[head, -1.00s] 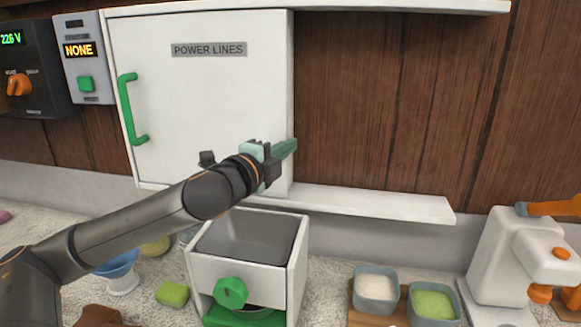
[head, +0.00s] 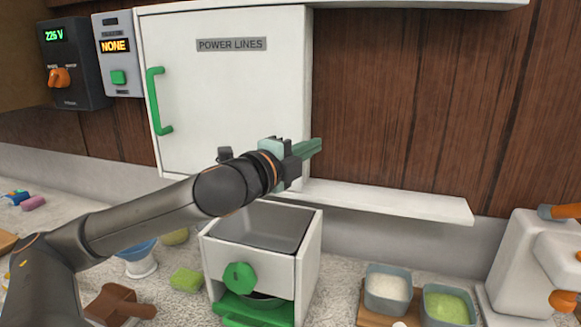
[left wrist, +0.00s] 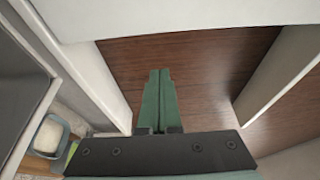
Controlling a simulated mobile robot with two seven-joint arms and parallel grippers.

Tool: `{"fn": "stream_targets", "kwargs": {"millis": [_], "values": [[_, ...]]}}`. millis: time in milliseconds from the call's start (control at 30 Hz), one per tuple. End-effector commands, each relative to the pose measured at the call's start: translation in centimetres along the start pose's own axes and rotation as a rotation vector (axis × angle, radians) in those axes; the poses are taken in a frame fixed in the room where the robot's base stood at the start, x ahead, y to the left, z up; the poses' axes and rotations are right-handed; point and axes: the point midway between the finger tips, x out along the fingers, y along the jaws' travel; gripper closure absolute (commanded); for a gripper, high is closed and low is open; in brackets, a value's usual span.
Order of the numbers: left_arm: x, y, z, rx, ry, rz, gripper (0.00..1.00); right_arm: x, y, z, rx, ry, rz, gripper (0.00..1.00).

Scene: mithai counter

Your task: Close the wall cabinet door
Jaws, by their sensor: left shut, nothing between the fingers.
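The white cabinet door (head: 225,90) has a POWER LINES label and a green handle (head: 155,100) on its left side. It covers the left part of the wall cabinet. To its right the cabinet's top board (head: 420,3) and bottom board (head: 400,203) run on, with brown wood showing between them. My left gripper (head: 318,146) is shut and empty, at the door's lower right edge, with its fingers pointing right. In the left wrist view the closed fingers (left wrist: 158,75) show against the wood, with white panels around them. I cannot tell whether they touch the door. My right gripper is out of view.
Below stands a white box with a grey tray and green knob (head: 239,278). Bowls of white (head: 388,290) and green (head: 447,306) contents stand to its right, near a white machine (head: 515,260). Control boxes (head: 75,65) hang left of the cabinet.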

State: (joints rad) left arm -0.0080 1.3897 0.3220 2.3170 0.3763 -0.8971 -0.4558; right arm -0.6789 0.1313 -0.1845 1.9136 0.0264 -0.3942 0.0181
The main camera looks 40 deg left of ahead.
Motion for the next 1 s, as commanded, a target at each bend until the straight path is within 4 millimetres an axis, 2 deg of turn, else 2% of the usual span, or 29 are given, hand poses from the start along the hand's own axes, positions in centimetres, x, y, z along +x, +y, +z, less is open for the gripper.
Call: {"fn": "stream_targets", "kwargs": {"millis": [167, 500, 700, 1000], "values": [[-1.2, 0.5, 0.0, 0.003, 0.001, 0.003, 1.00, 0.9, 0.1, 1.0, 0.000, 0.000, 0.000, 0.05], [-5.3, 0.1, 0.0, -0.001, 0.001, -0.001, 1.00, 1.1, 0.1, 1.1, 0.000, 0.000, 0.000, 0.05], [-6.1, 0.1, 0.0, 0.003, 0.000, 0.001, 1.00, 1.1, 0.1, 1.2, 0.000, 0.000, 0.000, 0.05], [-6.1, 0.1, 0.0, 0.003, 0.000, 0.001, 1.00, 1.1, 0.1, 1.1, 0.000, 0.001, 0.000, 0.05]]}}
